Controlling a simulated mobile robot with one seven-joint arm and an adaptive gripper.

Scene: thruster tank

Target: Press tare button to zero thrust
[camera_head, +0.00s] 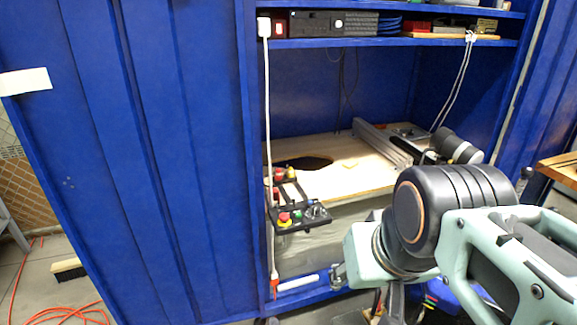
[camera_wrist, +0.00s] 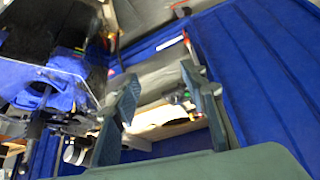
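In the head view, a black control panel (camera_head: 306,222) sticks out at the front of the wooden board inside the blue cabinet. It carries a red knob on a yellow base (camera_head: 284,217), a small green button (camera_head: 298,216) and a grey, knob-like part on the right. I cannot tell which control is the tare button. In the wrist view, my gripper (camera_wrist: 160,78) is open, with two grey-green fingers apart and nothing between them. In the head view, my arm is right of the panel, and its end sits low near the cabinet's bottom edge, below the panel.
The board (camera_head: 345,181) has a dark round opening and a metal rail (camera_head: 380,142). A shelf (camera_head: 400,42) above holds boxes and instruments. A white cable (camera_head: 267,150) runs down the cabinet's left edge. A blue door (camera_head: 130,160) stands left. An orange cord lies on the floor.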

